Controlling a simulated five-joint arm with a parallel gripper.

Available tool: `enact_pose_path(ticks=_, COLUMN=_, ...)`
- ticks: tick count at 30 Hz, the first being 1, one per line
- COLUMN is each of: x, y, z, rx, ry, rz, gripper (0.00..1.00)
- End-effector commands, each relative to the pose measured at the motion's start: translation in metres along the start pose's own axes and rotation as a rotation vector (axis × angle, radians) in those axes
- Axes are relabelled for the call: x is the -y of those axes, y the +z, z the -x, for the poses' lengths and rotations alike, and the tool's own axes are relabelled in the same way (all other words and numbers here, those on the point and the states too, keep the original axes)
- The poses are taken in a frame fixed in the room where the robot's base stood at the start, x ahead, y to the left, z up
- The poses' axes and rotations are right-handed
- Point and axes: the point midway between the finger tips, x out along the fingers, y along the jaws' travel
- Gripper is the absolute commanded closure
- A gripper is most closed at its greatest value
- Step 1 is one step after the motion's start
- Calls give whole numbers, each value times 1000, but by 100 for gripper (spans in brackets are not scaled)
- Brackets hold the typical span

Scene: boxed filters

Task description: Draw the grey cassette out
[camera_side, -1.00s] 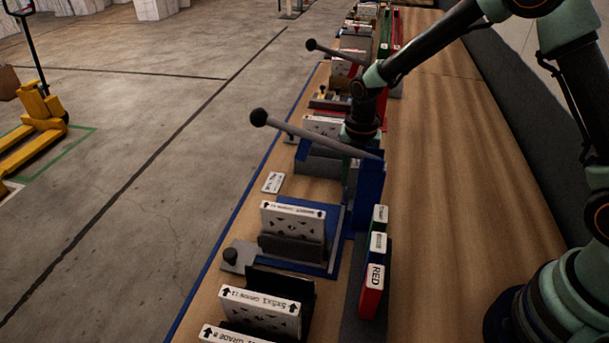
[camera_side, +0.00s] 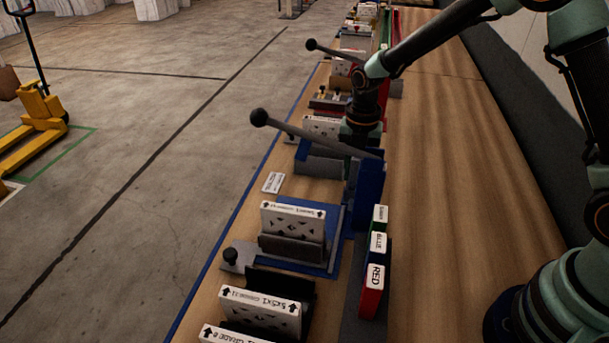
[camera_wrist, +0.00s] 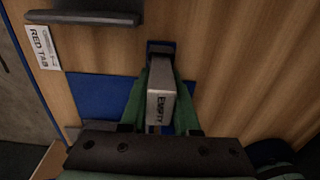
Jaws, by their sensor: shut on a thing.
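The grey cassette (camera_wrist: 161,104) is between my gripper's green fingers (camera_wrist: 163,78) in the wrist view. Its pale end face carries dark lettering that is hard to read. My gripper is shut on it, one finger along each side. A dark slotted piece (camera_wrist: 160,47) lies just beyond the fingertips; whether the cassette still touches it I cannot tell. In the side view my gripper is mostly hidden by the long lever and the upright blue plate (camera_side: 371,185), and the cassette cannot be made out there.
A long grey lever with a black knob (camera_side: 259,117) slants close by my gripper. White boxed filters (camera_side: 293,225) stand in holders at the front. A rack holds red (camera_side: 372,293), blue and green tabbed pieces. The right of the bench (camera_side: 450,170) is clear.

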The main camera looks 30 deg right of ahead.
Motion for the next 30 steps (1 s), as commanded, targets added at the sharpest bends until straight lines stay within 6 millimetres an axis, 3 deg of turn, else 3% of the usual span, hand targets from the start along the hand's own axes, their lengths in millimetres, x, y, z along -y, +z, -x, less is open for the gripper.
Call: enact_pose_path(ticks=30, x=0, y=0, z=28, rx=1, ry=2, rz=0, gripper=100)
